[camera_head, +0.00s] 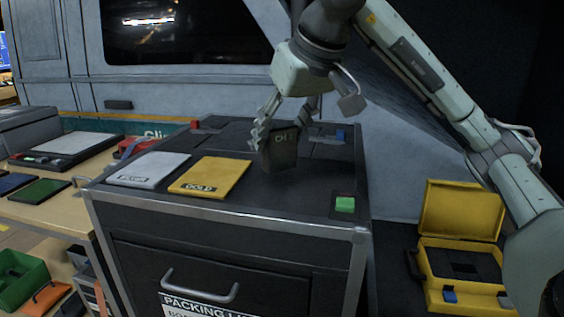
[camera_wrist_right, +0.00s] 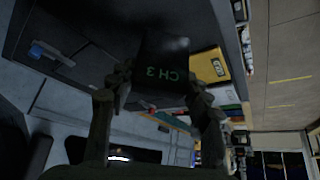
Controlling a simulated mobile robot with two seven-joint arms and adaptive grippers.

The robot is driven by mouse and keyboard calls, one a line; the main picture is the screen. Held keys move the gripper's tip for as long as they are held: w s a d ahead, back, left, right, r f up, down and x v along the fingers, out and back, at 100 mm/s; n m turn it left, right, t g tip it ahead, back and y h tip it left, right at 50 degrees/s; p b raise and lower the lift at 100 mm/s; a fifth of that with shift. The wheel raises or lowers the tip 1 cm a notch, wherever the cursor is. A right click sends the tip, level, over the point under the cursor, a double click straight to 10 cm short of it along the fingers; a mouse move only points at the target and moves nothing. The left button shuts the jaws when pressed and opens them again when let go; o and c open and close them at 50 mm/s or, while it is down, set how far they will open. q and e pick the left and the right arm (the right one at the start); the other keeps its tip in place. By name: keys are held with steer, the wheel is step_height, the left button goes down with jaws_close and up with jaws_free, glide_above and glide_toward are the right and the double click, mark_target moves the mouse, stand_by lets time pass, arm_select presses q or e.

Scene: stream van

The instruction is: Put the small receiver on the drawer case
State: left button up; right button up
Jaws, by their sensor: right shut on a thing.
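The small receiver (camera_head: 279,150) is a dark box, held upright and slightly tilted over the drawer case; green "CH 3" lettering shows on the receiver in the right wrist view (camera_wrist_right: 163,58). My right gripper (camera_head: 282,126) comes down from above and is shut on it, one finger on each side. The drawer case (camera_head: 290,200) is black with metal edges and a front handle. The receiver's lower edge is close to the case top; I cannot tell if they touch. My left gripper is not in view.
Silver (camera_head: 148,170) and yellow "GOLD" (camera_head: 210,177) cards lie on the case top's left. A green block (camera_head: 345,204) sits at the front right corner, a blue one (camera_head: 340,134) behind. An open yellow case (camera_head: 460,265) stands right. The case top's front middle is clear.

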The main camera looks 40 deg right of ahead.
mark_target(288, 147)
steer(key=shift+d+f, duration=0.2)
steer(key=shift+d, duration=0.2)
steer(key=shift+f, duration=0.35)
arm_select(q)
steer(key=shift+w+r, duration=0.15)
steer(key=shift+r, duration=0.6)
arm_select(e)
steer(key=shift+f, duration=1.65)
arm_select(q)
steer(key=shift+b, duration=0.4)
arm_select(e)
steer(key=shift+f, duration=0.15)
steer(key=o, duration=1.2)
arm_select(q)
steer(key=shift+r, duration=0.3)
